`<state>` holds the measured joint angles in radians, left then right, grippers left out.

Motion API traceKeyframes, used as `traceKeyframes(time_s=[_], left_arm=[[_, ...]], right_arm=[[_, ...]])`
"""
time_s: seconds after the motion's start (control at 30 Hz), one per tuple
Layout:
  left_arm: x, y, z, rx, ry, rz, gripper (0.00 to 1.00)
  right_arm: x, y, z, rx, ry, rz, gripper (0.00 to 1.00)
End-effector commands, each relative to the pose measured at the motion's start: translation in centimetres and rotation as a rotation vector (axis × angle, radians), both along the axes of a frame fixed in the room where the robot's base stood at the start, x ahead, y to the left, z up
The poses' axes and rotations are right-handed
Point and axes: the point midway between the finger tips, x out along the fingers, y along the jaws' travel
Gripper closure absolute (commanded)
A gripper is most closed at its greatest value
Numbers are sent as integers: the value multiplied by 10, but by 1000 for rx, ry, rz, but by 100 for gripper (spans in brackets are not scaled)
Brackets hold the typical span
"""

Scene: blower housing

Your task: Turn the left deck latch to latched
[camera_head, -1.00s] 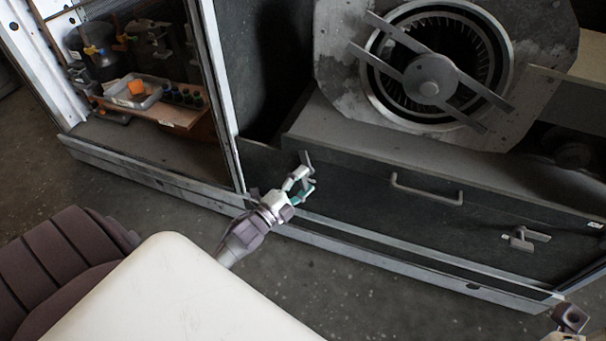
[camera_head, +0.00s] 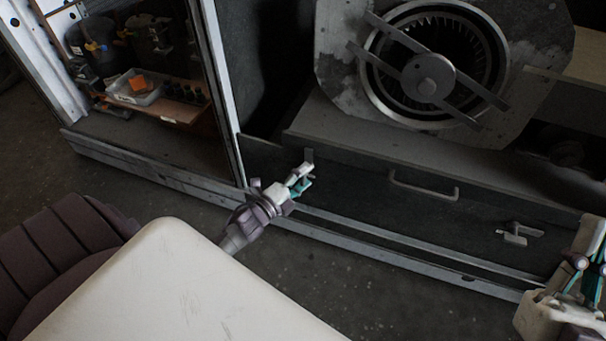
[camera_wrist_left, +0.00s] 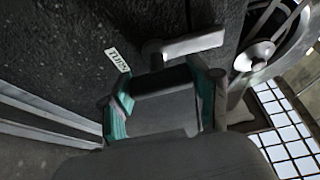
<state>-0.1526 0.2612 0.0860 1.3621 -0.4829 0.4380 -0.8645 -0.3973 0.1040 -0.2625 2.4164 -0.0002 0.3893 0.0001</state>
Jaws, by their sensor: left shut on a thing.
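The left deck latch (camera_head: 309,155) is a small grey lever on the dark front panel, left of the drawer-style handle. My left gripper (camera_head: 301,179) is at this latch and shut on it; its fingers cover part of it. In the left wrist view, the latch's grey bar (camera_wrist_left: 187,45) sticks out just beyond the teal-padded fingers of my left gripper (camera_wrist_left: 162,88), beside a small white label with lettering. The grip contact itself is partly hidden. My right gripper (camera_head: 585,262) is cut off at the right edge, apart from the panel's latches; its fingertips are unclear.
A bar handle (camera_head: 424,191) and a second latch (camera_head: 517,234) project from the front panel (camera_head: 355,185). The round blower housing (camera_head: 430,70) stands above. A shelf with a bin (camera_head: 136,88) is at left. Open floor (camera_head: 390,305) lies in front.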

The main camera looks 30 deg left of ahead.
Motion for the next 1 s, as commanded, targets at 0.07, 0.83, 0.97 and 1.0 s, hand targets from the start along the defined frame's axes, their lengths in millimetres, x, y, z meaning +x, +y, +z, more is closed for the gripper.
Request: traceKeyframes(time_s=[0.07, 0.83, 0.97, 1.0], left_arm=[[0, 0, -1, 7, 3, 1, 37], [-43, 7, -2, 3, 5, 0, 12], [-71, 11, -1, 4, 3, 0, 12], [-80, 12, -1, 4, 4, 0, 12]], right_arm=[[0, 0, 0, 0, -1, 0, 100], [0, 0, 0, 0, -1, 1, 100], [0, 0, 0, 1, -1, 1, 100], [0, 0, 0, 1, -1, 1, 100]])
